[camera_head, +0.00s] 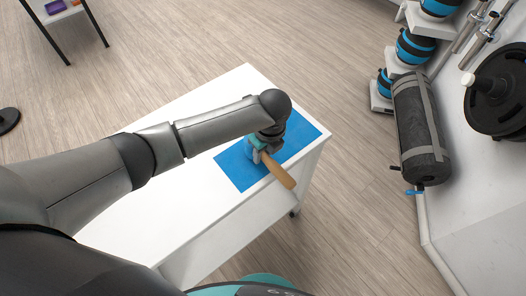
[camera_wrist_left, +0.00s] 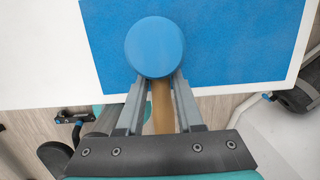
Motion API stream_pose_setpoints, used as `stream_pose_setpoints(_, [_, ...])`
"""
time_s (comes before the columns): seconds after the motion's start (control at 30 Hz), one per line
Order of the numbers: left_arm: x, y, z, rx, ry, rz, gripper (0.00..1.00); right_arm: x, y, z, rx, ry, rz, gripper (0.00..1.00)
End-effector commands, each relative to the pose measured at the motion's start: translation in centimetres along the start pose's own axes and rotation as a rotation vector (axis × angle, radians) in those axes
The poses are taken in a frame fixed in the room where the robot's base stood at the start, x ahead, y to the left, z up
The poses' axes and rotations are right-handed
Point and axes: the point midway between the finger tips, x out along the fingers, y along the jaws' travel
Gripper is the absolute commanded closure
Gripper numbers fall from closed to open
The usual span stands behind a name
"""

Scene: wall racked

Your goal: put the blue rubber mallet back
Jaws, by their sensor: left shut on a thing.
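My left gripper (camera_head: 262,153) is above the white table and shut on the blue rubber mallet. In the head view the mallet's wooden handle (camera_head: 279,173) sticks out toward the lower right, past the mat's edge; its head is mostly hidden by my gripper. In the left wrist view the round blue mallet head (camera_wrist_left: 154,47) sits just beyond the fingertips (camera_wrist_left: 155,82), and the tan handle (camera_wrist_left: 161,108) runs back between the fingers. A blue mat (camera_head: 232,168) lies under it on the table. I cannot tell whether the mallet touches the mat. My right gripper is not in view.
The white table (camera_head: 140,225) is otherwise bare. At the right, a wall rack (camera_head: 410,60) holds blue-and-black balls, a dark roll (camera_head: 420,130) hangs by straps, and a black weight plate (camera_head: 500,95) is on the wall. Open wood floor (camera_head: 355,215) lies between table and wall.

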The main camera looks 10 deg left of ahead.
Motion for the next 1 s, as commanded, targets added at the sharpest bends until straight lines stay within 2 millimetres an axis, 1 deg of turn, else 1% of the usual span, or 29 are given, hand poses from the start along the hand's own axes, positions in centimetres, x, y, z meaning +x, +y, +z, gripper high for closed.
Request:
stream_pose_setpoints(0.23, [0.0, -0.1, 0.0, 0.000, -0.001, -0.002, 1.00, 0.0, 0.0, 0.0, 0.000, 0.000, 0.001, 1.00])
stream_pose_setpoints(0.77, [1.1, -0.1, -0.2, 0.001, 0.000, -0.002, 1.00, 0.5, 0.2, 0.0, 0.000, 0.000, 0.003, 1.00])
stream_pose_setpoints(0.8, [1.1, -0.1, -0.2, 0.001, 0.000, -0.002, 0.62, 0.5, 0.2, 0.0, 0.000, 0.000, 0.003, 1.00])
stream_pose_setpoints(1.0, [1.1, 0.0, -0.2, 0.000, 0.000, -0.001, 0.40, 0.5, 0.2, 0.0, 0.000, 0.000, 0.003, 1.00])
